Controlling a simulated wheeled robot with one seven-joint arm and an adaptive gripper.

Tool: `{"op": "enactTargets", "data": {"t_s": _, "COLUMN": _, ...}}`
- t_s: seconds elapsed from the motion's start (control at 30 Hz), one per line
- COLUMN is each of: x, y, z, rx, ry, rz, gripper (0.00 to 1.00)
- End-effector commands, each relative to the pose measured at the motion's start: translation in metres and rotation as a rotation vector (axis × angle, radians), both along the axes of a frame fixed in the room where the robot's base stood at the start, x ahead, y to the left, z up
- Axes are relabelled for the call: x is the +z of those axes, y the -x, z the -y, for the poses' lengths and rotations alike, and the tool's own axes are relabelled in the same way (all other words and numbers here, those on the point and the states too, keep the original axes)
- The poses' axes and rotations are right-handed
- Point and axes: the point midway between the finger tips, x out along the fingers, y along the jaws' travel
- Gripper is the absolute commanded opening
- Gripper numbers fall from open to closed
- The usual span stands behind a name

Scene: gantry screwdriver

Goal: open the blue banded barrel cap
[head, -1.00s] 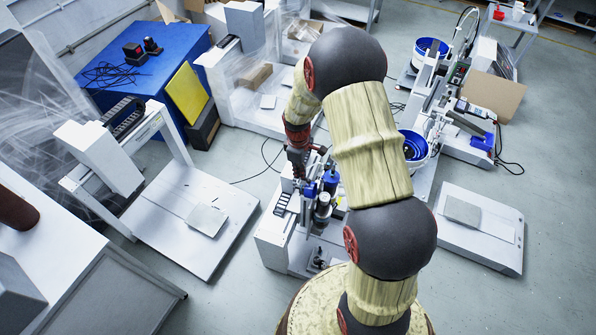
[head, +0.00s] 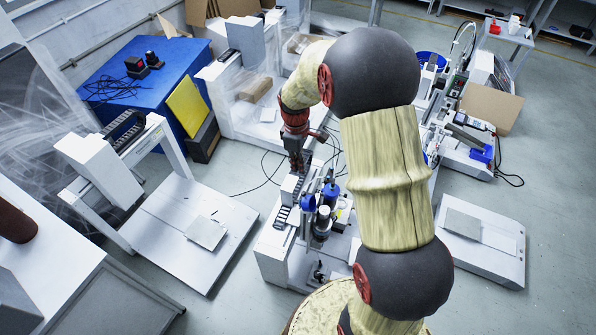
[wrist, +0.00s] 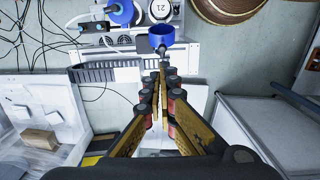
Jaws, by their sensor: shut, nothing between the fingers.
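Two blue parts sit on the gantry screwdriver (head: 270,252): one on the upright barrel (head: 331,192) and one to its left (head: 308,202). I cannot tell for certain which is the banded cap. In the wrist view, a round blue cup-like part (wrist: 161,40) lies just beyond my fingertips, its hollow side facing the camera. Another blue part (wrist: 122,12) is at the top edge, left of it. My gripper (wrist: 160,82) is shut and empty, pointing toward the cup-like part with a small apparent gap. In the head view my gripper (head: 297,166) is above the machine's left side.
A dark cable chain (wrist: 100,71) runs along the machine, left of my fingertips. A white dial marked 21 (wrist: 160,9) is behind the blue parts. A white flat-bed machine (head: 185,225) stands to the left and a low white unit (head: 490,245) to the right. Cables lie on the floor.

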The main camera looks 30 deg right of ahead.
Motion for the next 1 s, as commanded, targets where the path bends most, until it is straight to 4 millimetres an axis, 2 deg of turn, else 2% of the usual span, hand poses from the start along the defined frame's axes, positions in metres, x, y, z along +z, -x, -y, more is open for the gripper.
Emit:
{"op": "enactTargets", "data": {"t_s": 0.3, "x": 0.005, "y": 0.0, "z": 0.0, "rx": -0.007, "ry": 0.0, "rz": 0.0, "gripper": 0.0}}
{"op": "enactTargets", "data": {"t_s": 0.47, "x": 0.005, "y": 0.001, "z": -0.001, "rx": -0.101, "ry": 0.003, "rz": -0.002, "gripper": 0.0}}
{"op": "enactTargets", "data": {"t_s": 0.63, "x": -0.004, "y": 0.036, "z": -0.01, "rx": -0.302, "ry": -0.001, "rz": -0.059, "gripper": 0.0}}
{"op": "enactTargets", "data": {"t_s": 0.87, "x": 0.043, "y": 0.081, "z": -0.033, "rx": -0.538, "ry": 0.008, "rz": -0.032, "gripper": 0.0}}
{"op": "enactTargets", "data": {"t_s": 1.0, "x": 0.079, "y": 0.106, "z": -0.049, "rx": -0.634, "ry": 0.005, "rz": 0.017, "gripper": 0.0}}
